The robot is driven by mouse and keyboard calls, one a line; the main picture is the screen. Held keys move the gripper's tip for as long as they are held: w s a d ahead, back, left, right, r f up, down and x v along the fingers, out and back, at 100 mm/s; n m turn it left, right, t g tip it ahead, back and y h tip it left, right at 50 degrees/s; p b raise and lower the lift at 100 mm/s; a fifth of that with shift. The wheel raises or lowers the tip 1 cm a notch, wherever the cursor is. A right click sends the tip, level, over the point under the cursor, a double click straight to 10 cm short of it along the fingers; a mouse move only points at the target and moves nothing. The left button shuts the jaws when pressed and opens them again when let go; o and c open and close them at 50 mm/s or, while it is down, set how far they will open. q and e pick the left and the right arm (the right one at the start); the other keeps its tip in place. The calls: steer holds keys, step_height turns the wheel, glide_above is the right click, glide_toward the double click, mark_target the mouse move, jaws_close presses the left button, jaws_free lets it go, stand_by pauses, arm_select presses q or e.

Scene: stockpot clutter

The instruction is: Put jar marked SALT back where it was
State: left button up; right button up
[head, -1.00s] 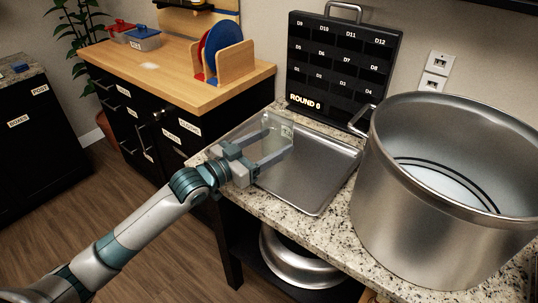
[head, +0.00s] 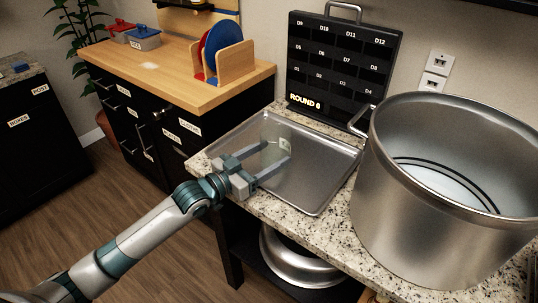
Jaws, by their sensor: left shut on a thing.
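My left gripper (head: 278,153) reaches in from the left over the metal tray (head: 322,185). It is shut on a clear, see-through jar (head: 285,143) with a small pale label, whose writing is too small to read. The jar's outline is faint against the tray, and I cannot tell whether its base touches the tray. My right gripper is not in view.
A large steel stockpot (head: 430,215) stands right of the tray on the granite counter (head: 285,212). A black board marked ROUND 0 (head: 340,70) stands behind. A wooden rack with plates (head: 222,60) is on the counter at back left.

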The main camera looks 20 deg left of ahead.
arm_select(q)
steer(key=shift+f, duration=0.15)
steer(key=o, duration=1.3)
